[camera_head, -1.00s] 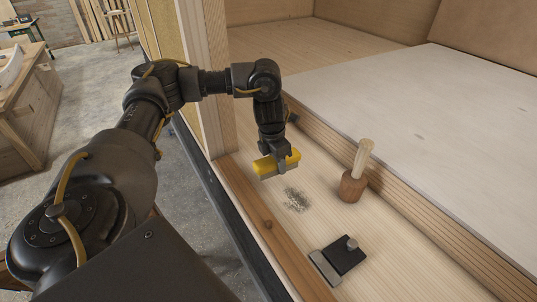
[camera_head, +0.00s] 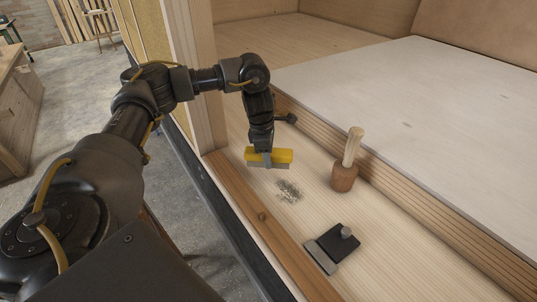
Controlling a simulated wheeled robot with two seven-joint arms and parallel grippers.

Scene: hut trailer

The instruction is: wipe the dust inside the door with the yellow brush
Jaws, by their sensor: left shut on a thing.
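The yellow brush (camera_head: 284,155) has a yellow back and grey bristles facing down. My left gripper (camera_head: 264,153) is shut on it and holds it low over the light wooden floor (camera_head: 330,212) inside the door. A patch of grey dust (camera_head: 289,191) lies on that floor, just in front of and slightly right of the brush. I cannot tell whether the bristles touch the floor. My right gripper is not in view.
A wooden mallet (camera_head: 344,176) stands head down, right of the dust. A black and grey metal tool (camera_head: 334,246) lies nearer. A brown sill (camera_head: 262,215) edges the floor on the left, a raised pale platform (camera_head: 420,115) on the right. A door post (camera_head: 196,80) stands behind left.

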